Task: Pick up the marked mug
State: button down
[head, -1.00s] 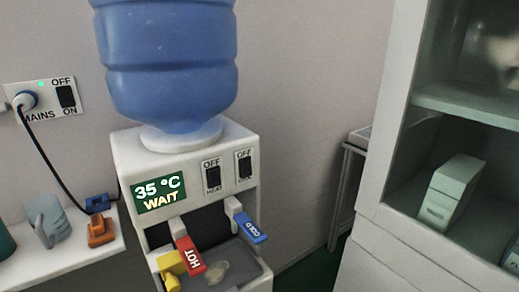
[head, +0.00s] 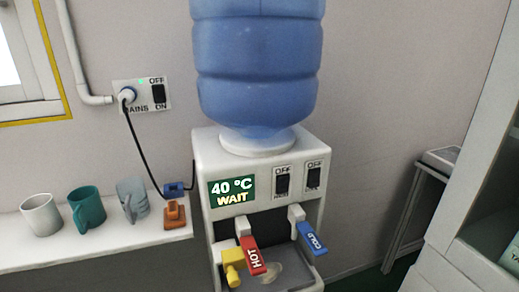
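Three mugs stand in a row on the white shelf at the left in the head view. They are a pale grey-white mug (head: 40,215), a teal mug (head: 87,209) and a blue-grey mug (head: 132,199). The blue-grey mug shows uneven lighter and darker patches; I cannot tell whether this is the mark. No clear mark shows on the other two. The handles of the teal and blue-grey mugs face the viewer. My gripper is not in view.
A water dispenser (head: 212,163) with a blue bottle (head: 258,65) stands right of the shelf (head: 100,248). Its display reads 40 °C WAIT. Red HOT (head: 252,256), blue COLD (head: 311,239) and yellow (head: 233,266) parts jut out. An orange object (head: 174,215) sits near the shelf's right end.

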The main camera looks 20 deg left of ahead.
aim_at(132, 193)
jog(key=u, duration=1.25)
jog(key=i+j, duration=0.15)
jog(key=i, duration=0.3)
jog(key=i+j+z, duration=0.15)
jog(key=i, duration=0.3)
